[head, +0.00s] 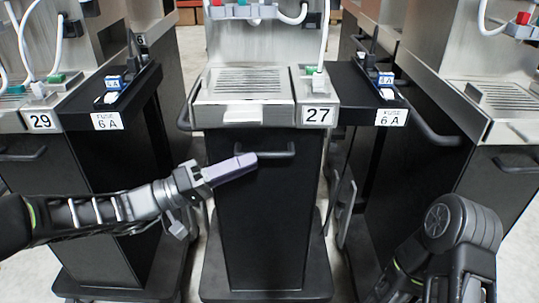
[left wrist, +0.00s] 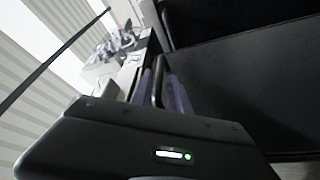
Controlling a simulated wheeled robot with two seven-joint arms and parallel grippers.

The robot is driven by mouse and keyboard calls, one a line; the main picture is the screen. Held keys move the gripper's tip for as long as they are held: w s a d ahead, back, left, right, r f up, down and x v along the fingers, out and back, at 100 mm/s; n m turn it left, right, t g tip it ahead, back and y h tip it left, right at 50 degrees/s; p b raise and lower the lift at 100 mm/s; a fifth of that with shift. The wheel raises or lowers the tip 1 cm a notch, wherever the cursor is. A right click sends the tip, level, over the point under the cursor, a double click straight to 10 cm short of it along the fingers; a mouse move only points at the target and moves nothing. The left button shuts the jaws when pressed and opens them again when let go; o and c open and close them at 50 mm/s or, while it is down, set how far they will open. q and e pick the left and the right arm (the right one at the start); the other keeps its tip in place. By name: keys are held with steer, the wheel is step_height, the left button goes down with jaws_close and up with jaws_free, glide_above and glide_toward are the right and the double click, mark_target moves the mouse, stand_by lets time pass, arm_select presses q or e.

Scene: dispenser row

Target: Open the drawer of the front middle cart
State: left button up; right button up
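The front middle cart (head: 262,215) is black with a steel top and carries the label 27. Its drawer front is flush with the cart and has a dark horizontal bar handle (head: 281,153). My left gripper (head: 247,160), with pale purple fingers, reaches in from the left, its tips at the left part of the handle. In the left wrist view the handle bar (left wrist: 158,85) lies between the two fingers, close to both. Whether they press on it I cannot tell. My right arm shows at the lower right; its gripper is out of view.
A cart labelled 29 (head: 40,122) stands at the left and another cart (head: 497,122) at the right. Black side shelves marked 6 A (head: 107,122) flank the middle cart. Grey floor shows in the narrow gaps between carts.

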mark_target(270, 155)
arm_select(q)
steer(key=x, duration=0.5)
steer(key=shift+w+d+r+b, duration=0.1)
steer(key=shift+d+b, duration=0.2)
steer(key=shift+d, duration=0.05)
steer(key=shift+c, duration=0.5)
jaws_close()
stand_by(0.6)
